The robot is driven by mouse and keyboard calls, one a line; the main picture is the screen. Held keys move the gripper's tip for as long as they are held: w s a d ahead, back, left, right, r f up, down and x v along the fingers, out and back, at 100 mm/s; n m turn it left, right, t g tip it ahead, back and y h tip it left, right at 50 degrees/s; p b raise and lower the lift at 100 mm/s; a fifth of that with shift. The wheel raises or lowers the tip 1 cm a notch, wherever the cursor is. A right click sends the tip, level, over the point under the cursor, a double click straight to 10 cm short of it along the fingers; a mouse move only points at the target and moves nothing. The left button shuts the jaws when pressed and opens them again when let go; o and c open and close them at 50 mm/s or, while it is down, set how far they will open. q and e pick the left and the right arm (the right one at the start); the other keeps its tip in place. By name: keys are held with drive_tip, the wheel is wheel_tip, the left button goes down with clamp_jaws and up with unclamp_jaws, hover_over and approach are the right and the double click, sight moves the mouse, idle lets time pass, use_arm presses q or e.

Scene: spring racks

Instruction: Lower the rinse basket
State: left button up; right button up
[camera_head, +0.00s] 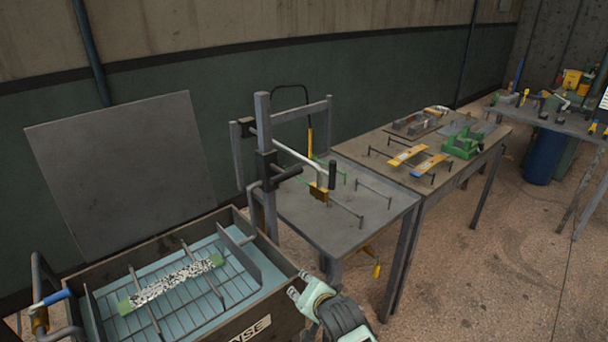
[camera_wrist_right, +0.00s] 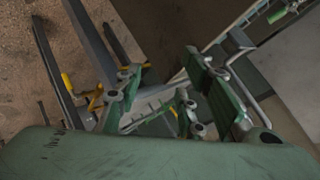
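The rinse basket (camera_head: 236,294) is a dark wire rack inside the rinse tank (camera_head: 276,314) at the lower left of the head view. A speckled roll (camera_head: 170,283) with green ends lies across it. Pale blue liquid shows through the wires; I cannot tell how deep the basket sits. A grey post (camera_head: 263,135) stands at the tank's back corner, with a pale lever rod (camera_head: 295,152) ending in an upright black grip (camera_head: 332,174). My right gripper (camera_head: 302,284) is by the tank's front right corner, below the grip and apart from it. Its fingers (camera_wrist_right: 165,95) are spread and empty. My left gripper is out of view.
A grey panel (camera_head: 125,170) stands behind the tank. A blue-handled valve (camera_head: 50,299) is at its left. A metal table (camera_head: 375,224) with rod stands is to the right, then another table with yellow and green tools (camera_head: 462,144). Open floor (camera_head: 480,270) lies front right.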

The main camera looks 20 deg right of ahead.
drive_tip(key=w+r+m+t, duration=0.2)
drive_tip(key=w+r, duration=0.2)
drive_tip(key=r, duration=0.3)
drive_tip(key=w+r+m+t, duration=0.1)
drive_tip(key=w+r+m, duration=0.1)
drive_tip(key=w+r, duration=0.35)
drive_tip(key=m+t+p, duration=0.1)
drive_tip(key=m+t, duration=0.1)
drive_tip(key=m, duration=0.2)
approach(288, 178)
drive_tip(key=r+x, duration=0.1)
drive_tip(key=x, duration=0.2)
drive_tip(key=shift+h, duration=0.3)
drive_tip(key=x, duration=0.2)
drive_tip(key=p+x, duration=0.1)
drive_tip(key=x, duration=0.3)
drive_tip(key=shift+f+p, duration=0.3)
drive_tip(key=shift+p, duration=0.1)
drive_tip(key=shift+x, duration=1)
drive_tip(key=shift+a, duration=0.1)
drive_tip(key=shift+c, duration=0.6)
drive_tip(key=shift+f, duration=0.1)
clamp_jaws()
